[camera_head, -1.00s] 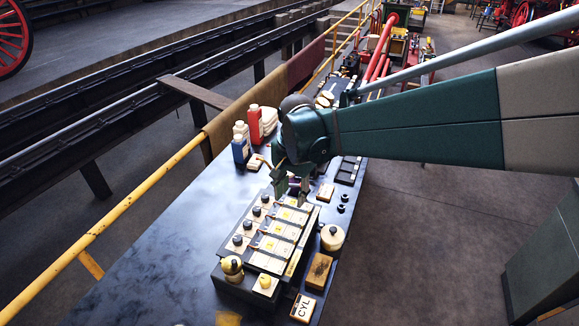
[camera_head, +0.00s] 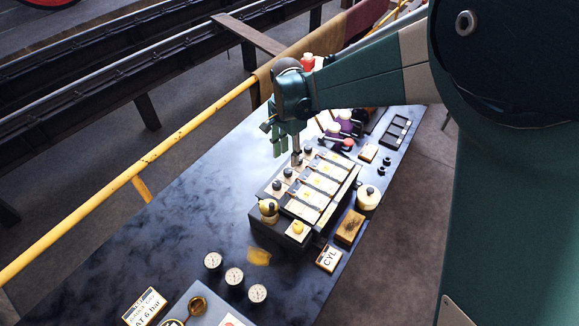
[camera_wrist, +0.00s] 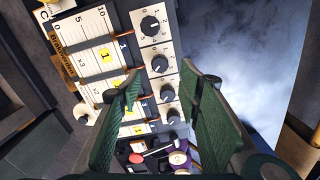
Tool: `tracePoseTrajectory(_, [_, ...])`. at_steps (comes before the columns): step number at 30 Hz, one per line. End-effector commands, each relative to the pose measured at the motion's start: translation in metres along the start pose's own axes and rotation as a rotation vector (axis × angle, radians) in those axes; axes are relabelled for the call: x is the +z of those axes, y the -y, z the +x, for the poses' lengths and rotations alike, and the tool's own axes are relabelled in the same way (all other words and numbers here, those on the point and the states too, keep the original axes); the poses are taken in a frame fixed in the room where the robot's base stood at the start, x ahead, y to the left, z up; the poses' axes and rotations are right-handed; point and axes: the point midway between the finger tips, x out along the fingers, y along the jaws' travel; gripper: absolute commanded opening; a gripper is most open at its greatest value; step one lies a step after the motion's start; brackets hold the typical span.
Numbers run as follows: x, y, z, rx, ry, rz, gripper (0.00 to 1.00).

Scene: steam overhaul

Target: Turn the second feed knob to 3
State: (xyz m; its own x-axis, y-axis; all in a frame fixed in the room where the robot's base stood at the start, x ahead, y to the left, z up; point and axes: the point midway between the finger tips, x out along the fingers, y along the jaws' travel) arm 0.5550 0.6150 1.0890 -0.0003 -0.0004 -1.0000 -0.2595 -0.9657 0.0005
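The feed panel (camera_head: 262,228) is a dark box with cream plates and a row of black knobs along its left side. In the wrist view the knobs form a column: the top knob (camera_wrist: 150,24), the one below it (camera_wrist: 160,64), a third (camera_wrist: 167,93) and a fourth (camera_wrist: 173,117). Each has a numbered dial; the pointer settings are too small to read surely. My gripper (camera_head: 288,148) is above the panel's far left part. In the wrist view my gripper (camera_wrist: 170,82) is open and empty, its green fingers either side of the column's line, apart from the knobs.
A yellow knob (camera_head: 298,228) and a brass-coloured fitting (camera_head: 268,210) stand at the near end. A cream round pot (camera_head: 368,198), a brown block (camera_head: 350,226) and a CYL card (camera_head: 328,258) lie right of it. Several gauges (camera_head: 234,277) stand nearer. The table's left is clear.

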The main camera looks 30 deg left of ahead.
Motion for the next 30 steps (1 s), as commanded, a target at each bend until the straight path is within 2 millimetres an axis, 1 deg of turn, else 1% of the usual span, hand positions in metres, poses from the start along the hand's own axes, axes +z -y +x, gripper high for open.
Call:
tracePoseTrajectory(7, [0.000,0.000,0.001,0.000,0.000,0.000,0.35])
tracePoseTrajectory(11, [0.000,0.000,0.007,0.000,0.000,0.000,0.35])
tracePoseTrajectory(14, [-0.001,0.000,0.015,0.000,0.000,0.000,0.35])
tracePoseTrajectory(24, [0.000,0.000,0.053,0.000,0.000,0.000,0.35])
tracePoseTrajectory(30, [0.000,0.000,0.070,0.000,0.000,0.000,0.35])
